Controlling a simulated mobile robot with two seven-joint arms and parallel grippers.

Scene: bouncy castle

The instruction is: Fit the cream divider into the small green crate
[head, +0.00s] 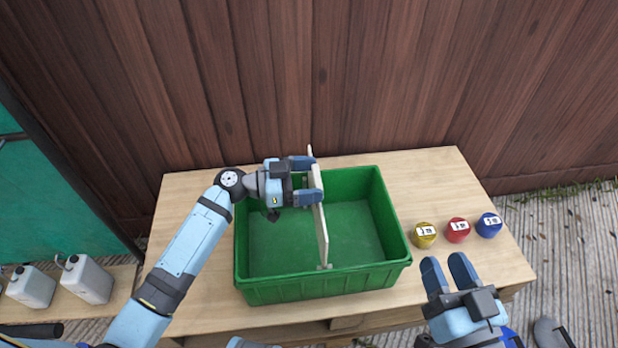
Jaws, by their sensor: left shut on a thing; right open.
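The small green crate (325,281) stands on the wooden table and is open at the top. The cream divider (321,232) is a thin upright panel running from the back to the front across the crate, a little right of its left half. Its top edge at the back rises above the rim; I cannot tell how deep its lower edge sits. My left gripper (313,180) reaches over the crate's left side and is shut on the divider near its back end. My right gripper (448,272) is open and empty at the table's front right edge.
White canisters (87,279) stand on a lower board at left. A wooden wall (330,80) is behind the table (195,184).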

